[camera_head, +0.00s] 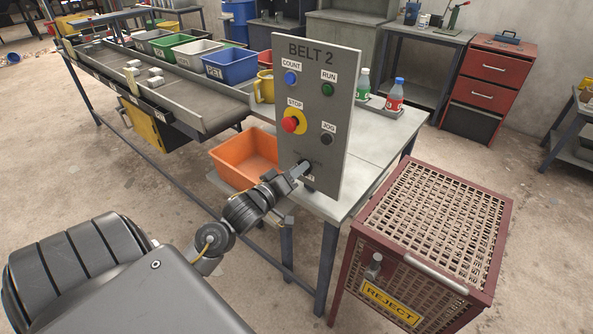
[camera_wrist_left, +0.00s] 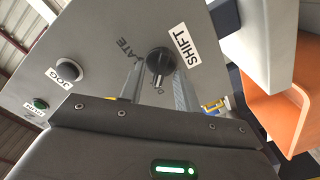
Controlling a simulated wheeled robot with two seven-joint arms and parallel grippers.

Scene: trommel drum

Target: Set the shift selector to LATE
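The shift selector (camera_wrist_left: 160,61) is a round black knob on the grey BELT 2 panel (camera_head: 318,75). In the left wrist view its SHIFT label (camera_wrist_left: 184,45) is on the right, and partly visible LATE lettering is at upper left. A pale mark on the knob faces a partly hidden label with a D, between the fingers. My left gripper (camera_wrist_left: 158,78) is open, its fingers on either side of the knob; contact cannot be told. In the head view the left gripper (camera_head: 301,169) is at the panel's lower part and hides most of the selector. My right gripper is not in view.
Above the selector are the JOG button (camera_head: 327,139), red STOP button (camera_head: 290,124), blue COUNT button (camera_head: 290,78) and green RUN button (camera_head: 327,90). An orange bin (camera_head: 232,158) is left of the panel. A red mesh REJECT cage (camera_head: 440,215) stands at right.

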